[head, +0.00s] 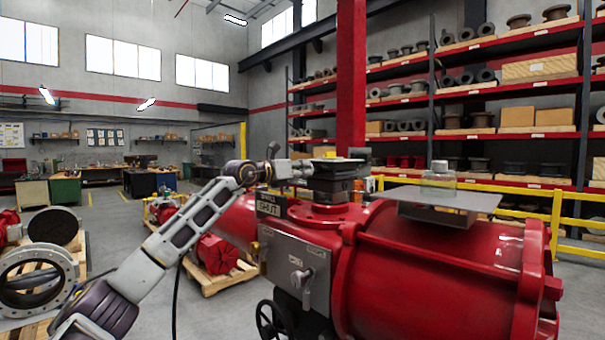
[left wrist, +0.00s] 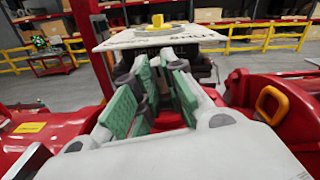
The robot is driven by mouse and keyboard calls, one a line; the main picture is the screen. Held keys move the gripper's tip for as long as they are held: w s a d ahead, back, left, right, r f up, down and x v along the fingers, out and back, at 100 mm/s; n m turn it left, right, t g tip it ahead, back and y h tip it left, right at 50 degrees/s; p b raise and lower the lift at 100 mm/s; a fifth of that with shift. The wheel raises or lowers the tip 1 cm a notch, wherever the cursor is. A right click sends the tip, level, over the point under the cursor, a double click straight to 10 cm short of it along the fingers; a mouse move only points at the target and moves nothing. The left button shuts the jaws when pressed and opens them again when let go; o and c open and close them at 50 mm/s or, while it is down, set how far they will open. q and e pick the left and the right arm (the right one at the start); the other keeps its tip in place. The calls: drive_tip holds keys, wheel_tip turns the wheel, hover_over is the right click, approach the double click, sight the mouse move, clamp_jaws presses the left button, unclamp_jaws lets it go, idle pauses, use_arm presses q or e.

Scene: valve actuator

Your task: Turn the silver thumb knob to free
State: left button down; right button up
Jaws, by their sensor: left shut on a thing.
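A silver knob (head: 300,279) sits on a grey panel (head: 320,264) on the near side of the red actuator (head: 430,260), with a small label above it on each side. The label lettering is too small to read. My left gripper (head: 303,169) is above and apart from this knob, beside the dark block (head: 335,170) on top of the actuator. In the left wrist view, its green-padded fingers (left wrist: 160,92) are close together below a pale plate (left wrist: 125,40) with a yellow piece on it. They are shut on a small part mostly hidden between them. My right gripper is not in view.
A clear jar (head: 438,180) stands on a grey plate (head: 470,198) to the right. A black handwheel (head: 272,318) is below the panel. Yellow railings (head: 560,215) and shelves are behind.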

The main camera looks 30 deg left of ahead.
use_arm(q)
drive_tip(key=n+b, duration=0.2)
drive_tip(key=n, duration=0.8)
drive_tip(key=shift+a+b, duration=0.2)
drive_tip(key=shift+b, duration=0.2)
drive_tip(key=shift+n, duration=0.3)
drive_tip(key=c, duration=1.5)
unclamp_jaws()
drive_tip(key=shift+f, duration=0.1)
drive_tip(key=shift+v, duration=5.95)
